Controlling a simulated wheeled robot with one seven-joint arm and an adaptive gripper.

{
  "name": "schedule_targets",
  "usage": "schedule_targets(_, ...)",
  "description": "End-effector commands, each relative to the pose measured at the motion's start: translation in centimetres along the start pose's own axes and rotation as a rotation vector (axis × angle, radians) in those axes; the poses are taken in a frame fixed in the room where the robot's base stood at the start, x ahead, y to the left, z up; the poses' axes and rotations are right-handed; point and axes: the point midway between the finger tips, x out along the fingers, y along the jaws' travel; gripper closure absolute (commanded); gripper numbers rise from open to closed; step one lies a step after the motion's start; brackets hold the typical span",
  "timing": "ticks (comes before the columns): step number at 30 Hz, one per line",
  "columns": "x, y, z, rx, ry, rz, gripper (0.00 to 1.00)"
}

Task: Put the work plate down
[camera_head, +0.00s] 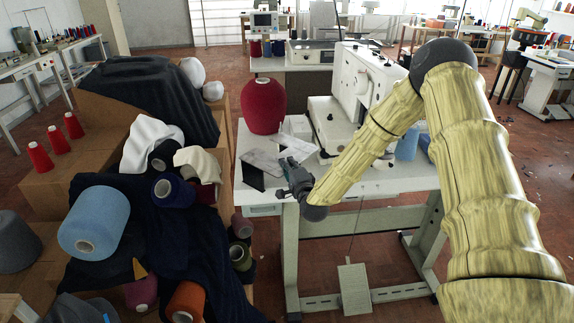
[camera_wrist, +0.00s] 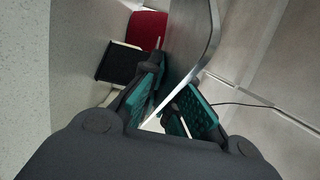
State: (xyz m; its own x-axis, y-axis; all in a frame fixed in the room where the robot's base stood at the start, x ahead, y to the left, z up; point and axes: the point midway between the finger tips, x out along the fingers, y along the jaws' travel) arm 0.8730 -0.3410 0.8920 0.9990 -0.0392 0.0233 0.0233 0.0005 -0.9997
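The work plate is a thin grey sheet with a rounded corner. In the wrist view the work plate (camera_wrist: 188,38) runs up from between the teal finger pads of my gripper (camera_wrist: 172,108), seen nearly edge-on. My gripper looks shut on its near edge. In the head view my gripper (camera_head: 291,174) is at the front edge of the white sewing table (camera_head: 385,180), and a pale grey sheet (camera_head: 297,147), apparently the work plate, shows just beyond the fingertips. I cannot tell whether the plate touches the table.
A red thread cone (camera_head: 263,106) stands on the table's left, with a flat black piece (camera_head: 252,176) at the front left. A white sewing machine (camera_head: 355,88) stands behind. Boxes with cloth and several spools, including a blue one (camera_head: 94,222), crowd the left.

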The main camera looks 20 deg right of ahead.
Motion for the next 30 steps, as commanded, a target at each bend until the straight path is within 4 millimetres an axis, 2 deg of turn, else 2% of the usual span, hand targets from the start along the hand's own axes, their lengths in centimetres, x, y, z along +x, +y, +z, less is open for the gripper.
schedule_targets(4, 0.1, 0.2, 0.0, 0.0, 0.0, -0.003, 1.0)
schedule_targets(6, 0.0, 0.2, 0.0, 0.0, 0.0, 0.0, 0.84)
schedule_targets(8, 0.0, 0.2, 0.0, 0.0, 0.0, 0.0, 0.73)
schedule_targets(20, 0.0, -0.2, 0.0, 0.0, 0.0, 0.0, 0.73)
schedule_targets(23, -0.9, 0.1, 0.0, 0.0, 0.0, 0.0, 0.73)
schedule_targets(30, -5.1, 0.2, -0.1, 0.001, 0.001, 0.002, 0.73)
